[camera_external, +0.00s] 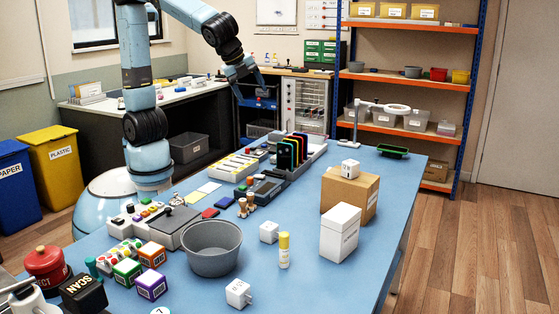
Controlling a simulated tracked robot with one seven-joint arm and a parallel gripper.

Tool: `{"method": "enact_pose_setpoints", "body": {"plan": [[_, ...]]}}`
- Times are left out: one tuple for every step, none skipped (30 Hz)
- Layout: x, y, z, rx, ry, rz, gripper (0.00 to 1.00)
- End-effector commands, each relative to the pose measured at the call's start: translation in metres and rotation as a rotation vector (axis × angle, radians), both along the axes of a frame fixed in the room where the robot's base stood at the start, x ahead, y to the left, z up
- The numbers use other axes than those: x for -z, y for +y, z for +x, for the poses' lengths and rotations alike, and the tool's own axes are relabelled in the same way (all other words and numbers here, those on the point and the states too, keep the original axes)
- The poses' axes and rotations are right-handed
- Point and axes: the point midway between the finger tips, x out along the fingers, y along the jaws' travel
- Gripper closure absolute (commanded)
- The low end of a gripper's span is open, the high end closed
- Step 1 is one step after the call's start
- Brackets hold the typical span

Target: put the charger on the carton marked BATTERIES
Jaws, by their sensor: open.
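A small white block that looks like a charger (350,168) rests on top of a brown cardboard carton (365,199) at the right of the blue table. A white carton (340,236) stands in front of it, with nothing on top. The print on both cartons is too small to read, so I cannot tell which is marked BATTERIES. Two more white charger-like blocks lie on the table, one beside the yellow-capped bottle (269,232) and one near the front (238,292). My gripper (251,92) is open and empty, raised high beyond the table's far left side, away from them all.
A grey bowl (212,270) and a yellow-capped bottle (284,252) stand left of the cartons. Upright phones in a rack (294,150) stand at the back. Table surface is clear between rack and brown carton.

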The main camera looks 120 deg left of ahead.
Motion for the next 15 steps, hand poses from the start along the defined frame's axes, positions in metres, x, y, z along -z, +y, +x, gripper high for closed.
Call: {"method": "enact_pose_setpoints", "body": {"plan": [[-0.006,0.000,-0.017,-0.038,-0.031,-0.041,0.28],[-0.008,-0.001,-0.025,-0.061,-0.046,-0.065,0.28],[-0.010,-0.002,-0.037,-0.090,-0.067,-0.098,0.28],[-0.012,-0.004,-0.046,-0.113,-0.082,-0.122,0.28],[-0.014,-0.005,-0.054,-0.134,-0.098,-0.146,0.28],[-0.015,-0.007,-0.066,-0.165,-0.117,-0.178,0.28],[-0.017,-0.008,-0.074,-0.188,-0.132,-0.202,0.28],[-0.017,-0.009,-0.082,-0.210,-0.146,-0.225,0.28],[-0.019,-0.012,-0.093,-0.239,-0.165,-0.257,0.28],[-0.019,-0.014,-0.102,-0.261,-0.180,-0.280,0.28],[-0.020,-0.016,-0.110,-0.282,-0.195,-0.303,0.28],[-0.021,-0.018,-0.121,-0.313,-0.215,-0.335,0.28],[-0.021,-0.020,-0.129,-0.333,-0.228,-0.359,0.28],[-0.021,-0.022,-0.136,-0.356,-0.241,-0.382,0.28],[-0.021,-0.025,-0.147,-0.384,-0.259,-0.412,0.28]]}}
